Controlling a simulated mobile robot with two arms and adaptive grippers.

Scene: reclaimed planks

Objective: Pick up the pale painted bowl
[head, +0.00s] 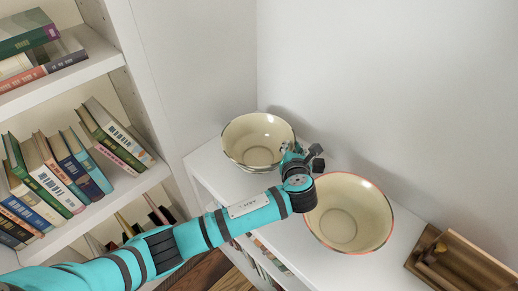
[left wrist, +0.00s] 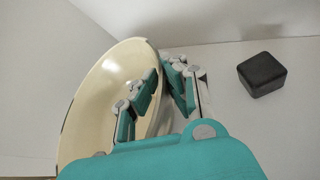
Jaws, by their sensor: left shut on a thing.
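A pale cream bowl with a thin dark rim and dark painted lines on its outside (head: 250,138) is at the back left of the white shelf top. It also shows large in the left wrist view (left wrist: 95,100). My left gripper (head: 291,152) is at the right side of its rim. In the left wrist view, my left gripper (left wrist: 161,78) has one finger inside the bowl and the other outside, shut on its wall. I cannot tell whether the bowl touches the shelf. My right gripper is not in view.
A second cream bowl with a reddish rim (head: 347,222) stands to the right, close to my left wrist. A small black block (left wrist: 262,74) lies right of the gripper. A wooden box (head: 462,262) is at the far right. A bookcase (head: 135,95) stands left; walls rise behind.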

